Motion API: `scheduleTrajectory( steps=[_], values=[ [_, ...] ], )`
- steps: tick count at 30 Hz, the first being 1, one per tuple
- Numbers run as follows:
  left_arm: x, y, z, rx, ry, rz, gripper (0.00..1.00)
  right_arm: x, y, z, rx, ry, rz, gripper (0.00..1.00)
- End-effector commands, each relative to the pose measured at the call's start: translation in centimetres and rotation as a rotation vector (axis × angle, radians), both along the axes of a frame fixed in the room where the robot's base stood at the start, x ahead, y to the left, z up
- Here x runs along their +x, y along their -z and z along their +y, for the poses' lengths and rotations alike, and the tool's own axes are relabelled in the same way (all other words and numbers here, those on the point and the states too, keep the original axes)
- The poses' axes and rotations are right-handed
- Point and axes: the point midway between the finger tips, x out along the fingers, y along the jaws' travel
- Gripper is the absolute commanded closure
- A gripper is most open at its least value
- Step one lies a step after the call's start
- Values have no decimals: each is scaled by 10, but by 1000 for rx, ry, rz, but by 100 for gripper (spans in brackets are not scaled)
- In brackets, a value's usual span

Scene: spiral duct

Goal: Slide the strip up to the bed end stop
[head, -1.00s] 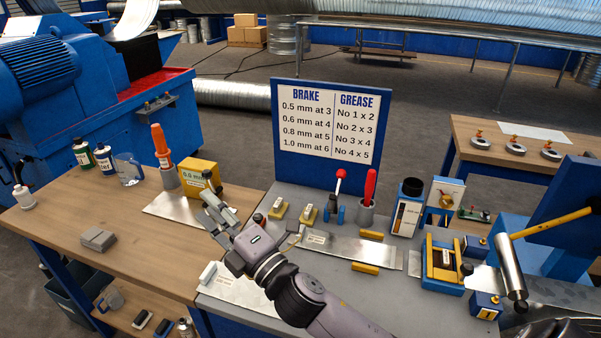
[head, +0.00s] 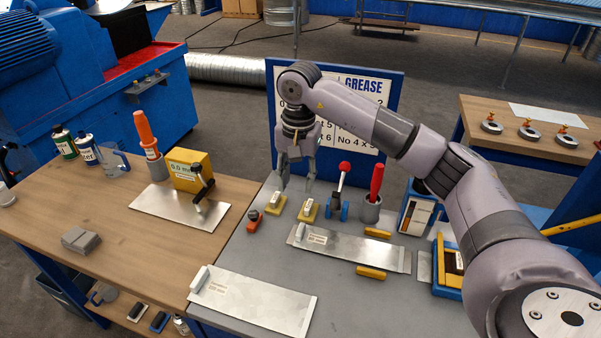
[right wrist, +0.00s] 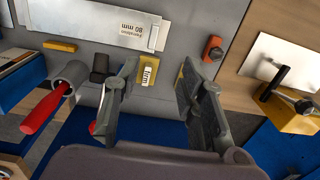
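A metal strip (head: 350,248) lies on the grey bed (head: 265,258) between two yellow guide blocks (head: 377,233) (head: 370,272). It has a pale grip at its left end and a label; in the right wrist view this strip (right wrist: 95,18) reads "80 mm". A second strip (head: 260,303) lies nearer the bed's front left. My right gripper (head: 296,188) is open and empty, pointing down above the small yellow-based blocks (head: 276,204) (head: 308,211) behind the strip. In the right wrist view its fingers (right wrist: 157,75) are apart. I cannot clearly identify the end stop. My left gripper is not in view.
A blue-and-yellow device (head: 447,280) is at the right.

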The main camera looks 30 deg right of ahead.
Motion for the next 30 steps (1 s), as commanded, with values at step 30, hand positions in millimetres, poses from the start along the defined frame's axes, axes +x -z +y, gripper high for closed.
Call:
scheduleTrajectory(
  steps=[30],
  values=[
    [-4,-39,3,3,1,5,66,-2,154,-9,-29,2,13,62]
  ],
)
